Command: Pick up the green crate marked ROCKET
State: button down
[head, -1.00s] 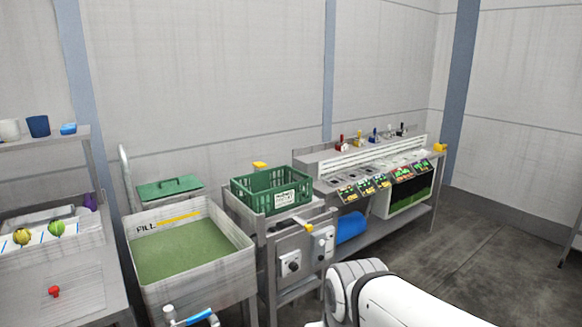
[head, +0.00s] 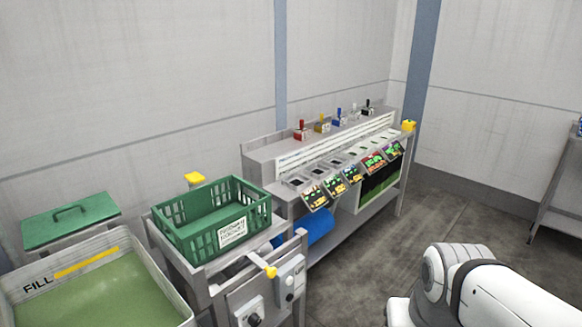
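A green crate (head: 172,243) with slotted walls stands upright on a grey metal stand left of centre in the head view. It looks empty inside. A white label (head: 232,232) with dark print is on its front wall; the print is too small to read surely. My white arm shows at the lower right, apart from the crate. My gripper is outside the picture.
A basin marked FILL (head: 120,240) with green water is left of the crate. A green lid (head: 70,222) lies behind it. A bench (head: 262,160) with coloured levers and pictured bins stands to the right. Floor at right is clear.

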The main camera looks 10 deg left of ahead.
aim_at(209, 232)
jog(key=u, duration=0.2)
jog(key=i, duration=1.05)
jog(key=u, duration=0.95)
jog(key=i, duration=0.4)
jog(key=u, duration=0.25)
